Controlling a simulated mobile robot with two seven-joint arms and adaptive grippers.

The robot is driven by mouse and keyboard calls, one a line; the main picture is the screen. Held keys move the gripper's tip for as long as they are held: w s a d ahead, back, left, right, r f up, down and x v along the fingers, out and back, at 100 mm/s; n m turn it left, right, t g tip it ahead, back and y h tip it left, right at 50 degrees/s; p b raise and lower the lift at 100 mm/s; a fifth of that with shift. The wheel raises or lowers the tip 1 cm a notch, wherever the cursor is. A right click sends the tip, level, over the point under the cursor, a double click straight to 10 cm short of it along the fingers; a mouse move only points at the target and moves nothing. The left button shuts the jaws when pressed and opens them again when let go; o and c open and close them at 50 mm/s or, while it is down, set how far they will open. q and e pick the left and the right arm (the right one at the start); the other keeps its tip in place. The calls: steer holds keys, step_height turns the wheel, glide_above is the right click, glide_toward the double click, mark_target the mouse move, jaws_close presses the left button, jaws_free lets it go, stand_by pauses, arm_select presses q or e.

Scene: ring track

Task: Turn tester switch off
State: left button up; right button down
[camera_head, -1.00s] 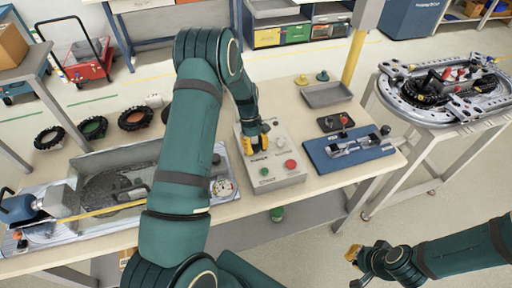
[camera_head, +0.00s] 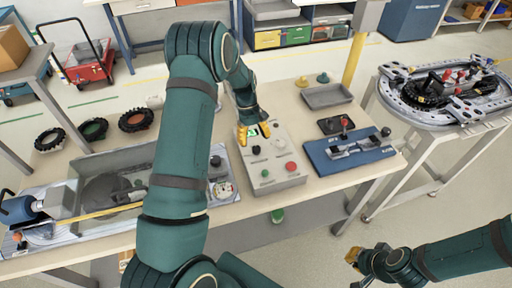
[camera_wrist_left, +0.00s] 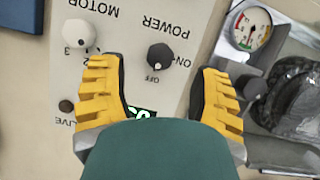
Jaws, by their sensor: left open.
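The tester is a light grey box (camera_head: 281,183) on the table, with a green button (camera_head: 265,173) and a red button (camera_head: 291,167). Its black POWER knob (camera_wrist_left: 160,57) shows in the left wrist view between ON and OFF labels; I cannot tell its setting for sure. A white MOTOR knob (camera_wrist_left: 78,33) and a partly hidden, lit green display (camera_wrist_left: 141,112) are on the same face. My left gripper (camera_head: 254,132) is open and empty over the box, its fingers (camera_wrist_left: 158,75) on either side of the POWER knob in view, apart from it. My right gripper (camera_head: 355,262) hangs off the table at lower right.
A blue fixture (camera_head: 350,155) stands right of the tester, with a grey tray (camera_head: 327,96) behind. A large grey tray (camera_head: 115,158) lies left, partly behind my left arm. Black tyres (camera_head: 136,119) lie at the back left. A ring track (camera_head: 450,88) is on the right stand.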

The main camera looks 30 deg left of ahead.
arm_select(q)
steer(key=v, duration=0.7)
stand_by(0.5)
